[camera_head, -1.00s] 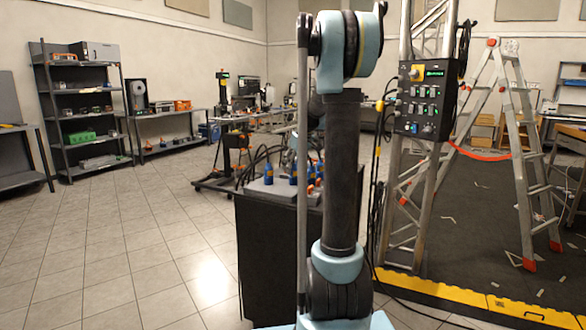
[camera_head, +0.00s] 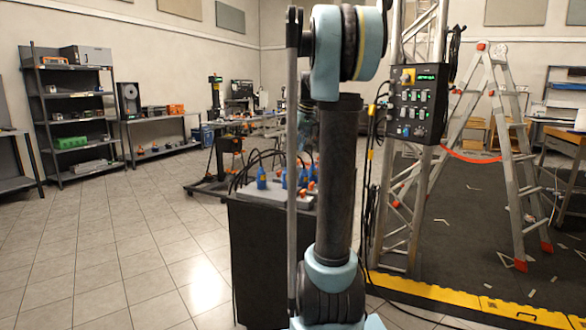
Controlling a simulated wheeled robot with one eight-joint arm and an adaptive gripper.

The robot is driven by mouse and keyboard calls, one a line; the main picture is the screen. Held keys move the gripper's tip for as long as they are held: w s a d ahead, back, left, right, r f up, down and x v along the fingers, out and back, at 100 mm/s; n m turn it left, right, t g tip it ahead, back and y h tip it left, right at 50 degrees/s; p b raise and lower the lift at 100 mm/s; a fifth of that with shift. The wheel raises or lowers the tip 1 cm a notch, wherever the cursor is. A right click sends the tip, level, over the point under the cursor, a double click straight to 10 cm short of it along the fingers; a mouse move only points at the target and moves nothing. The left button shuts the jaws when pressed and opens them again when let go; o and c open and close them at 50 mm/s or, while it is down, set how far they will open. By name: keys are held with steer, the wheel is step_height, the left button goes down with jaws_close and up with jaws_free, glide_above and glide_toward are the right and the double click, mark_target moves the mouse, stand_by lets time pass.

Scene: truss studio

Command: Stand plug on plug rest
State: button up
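Several blue plugs (camera_head: 262,178) with black cables stand on a light grey board on top of a dark cabinet (camera_head: 262,262), straight ahead. Orange-red parts show among them. My arm's column hides the right part of the board, so I cannot tell which plug or which rest is the task's. My gripper is not in view; only my arm links show, upright in the middle of the picture.
A truss tower (camera_head: 402,215) with a control box (camera_head: 417,103) stands right of the cabinet. Beyond are a yellow floor ramp (camera_head: 440,297) and a stepladder (camera_head: 505,150). Shelves (camera_head: 72,115) stand at the far left. The tiled floor at left is open.

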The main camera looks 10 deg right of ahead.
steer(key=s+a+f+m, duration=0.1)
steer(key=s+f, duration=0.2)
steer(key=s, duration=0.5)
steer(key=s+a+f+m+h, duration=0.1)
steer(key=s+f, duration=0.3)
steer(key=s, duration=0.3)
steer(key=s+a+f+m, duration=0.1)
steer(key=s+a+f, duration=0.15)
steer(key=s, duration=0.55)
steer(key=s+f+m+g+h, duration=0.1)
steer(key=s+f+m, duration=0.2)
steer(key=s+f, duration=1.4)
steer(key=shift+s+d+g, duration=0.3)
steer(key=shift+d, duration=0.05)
